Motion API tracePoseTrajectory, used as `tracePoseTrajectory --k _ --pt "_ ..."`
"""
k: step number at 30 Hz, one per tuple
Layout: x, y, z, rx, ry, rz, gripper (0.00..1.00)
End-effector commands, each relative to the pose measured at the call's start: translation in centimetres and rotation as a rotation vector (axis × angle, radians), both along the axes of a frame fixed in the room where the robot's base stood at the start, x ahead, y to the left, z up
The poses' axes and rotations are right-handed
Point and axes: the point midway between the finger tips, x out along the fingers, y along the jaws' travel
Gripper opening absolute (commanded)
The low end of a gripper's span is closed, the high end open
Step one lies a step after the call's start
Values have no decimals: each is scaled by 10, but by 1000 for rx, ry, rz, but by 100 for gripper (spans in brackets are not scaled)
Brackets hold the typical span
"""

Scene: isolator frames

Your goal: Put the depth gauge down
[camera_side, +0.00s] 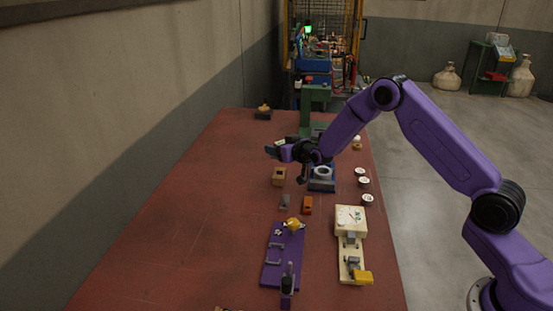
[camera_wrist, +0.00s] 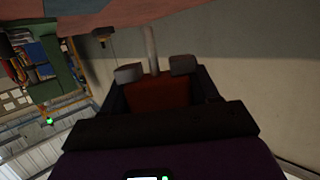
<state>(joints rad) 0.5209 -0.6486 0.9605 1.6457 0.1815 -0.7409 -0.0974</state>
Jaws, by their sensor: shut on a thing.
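My gripper (camera_side: 274,151) is raised above the far half of the red table and points to the left in the side view. In the wrist view its two grey fingertips (camera_wrist: 156,70) are shut on a slim pale grey rod, the visible part of the depth gauge (camera_wrist: 151,42). The rod stands out beyond the fingertips, toward the table surface at the top of that view. In the side view the gauge is too small and dark to make out clearly at the gripper.
The red table (camera_side: 170,230) is clear along its left side. Below my gripper are a tan block (camera_side: 279,177) and a blue fixture (camera_side: 321,185). Nearer are an orange block (camera_side: 307,205), a purple board (camera_side: 272,273) and a cream board (camera_side: 350,230). A green stand (camera_side: 313,110) is behind.

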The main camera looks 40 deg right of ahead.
Motion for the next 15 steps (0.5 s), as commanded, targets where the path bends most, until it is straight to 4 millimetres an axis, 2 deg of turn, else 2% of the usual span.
tracePoseTrajectory --k 8,15 --pt "14 0 -15 0 -3 0 18" --pt "16 0 -44 0 -1 0 18"
